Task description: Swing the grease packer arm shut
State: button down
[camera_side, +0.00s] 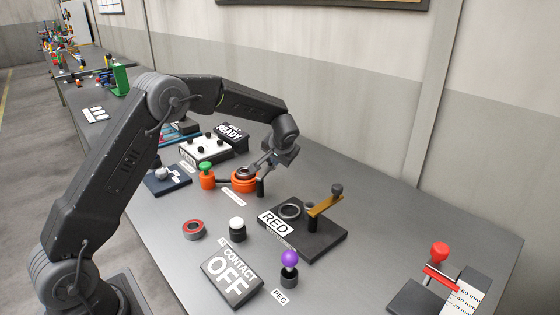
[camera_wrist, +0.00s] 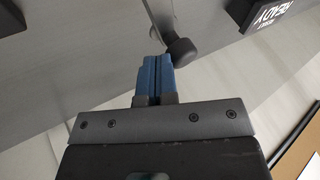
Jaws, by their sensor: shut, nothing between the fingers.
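An orange pot (camera_side: 244,182) with a dark ring on top stands mid-bench in the side view, with a short black post (camera_side: 260,188) at its right. I take this to be the grease packer; no label on it is readable. My gripper (camera_side: 262,161) is just above and behind the pot. In the wrist view my blue fingers (camera_wrist: 157,60) are together and empty. A grey bar (camera_wrist: 160,14) ending in a dark round knob (camera_wrist: 180,51) lies right by the fingertips; I cannot tell whether they touch. The bar is mostly hidden in the side view.
An orange piece with a green knob (camera_side: 205,170) stands left of the pot. A black base (camera_side: 310,245) with a ring and brass arm stands at the right. The READY sign (camera_side: 230,132) is behind. The OFF sign (camera_side: 232,277) and purple-knobbed peg (camera_side: 289,260) are in front.

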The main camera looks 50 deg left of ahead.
aim_at(256, 175)
jog(key=a+n+g, duration=0.1)
jog(key=n, duration=0.1)
jog(key=a+n+g, duration=0.1)
jog(key=n, duration=0.1)
jog(key=s+a+n+g+y, duration=0.1)
jog(key=n+g, duration=0.1)
jog(key=shift+a+n, duration=0.3)
jog(key=shift+a, duration=0.05)
jog(key=shift+s+a+n+g+h, duration=0.15)
jog(key=shift+s+a+n+g, duration=0.35)
jog(key=shift+n, duration=0.35)
jog(key=shift+s+a+n+g+h, duration=0.2)
jog(key=shift+s+a+n+g, duration=0.15)
jog(key=shift+n+g, duration=0.35)
jog(key=shift+s+a+n+g+h, duration=0.15)
jog(key=shift+s+a+n+g, duration=0.25)
jog(key=shift+n, duration=0.55)
jog(key=shift+s, duration=0.1)
jog(key=v, duration=1.2)
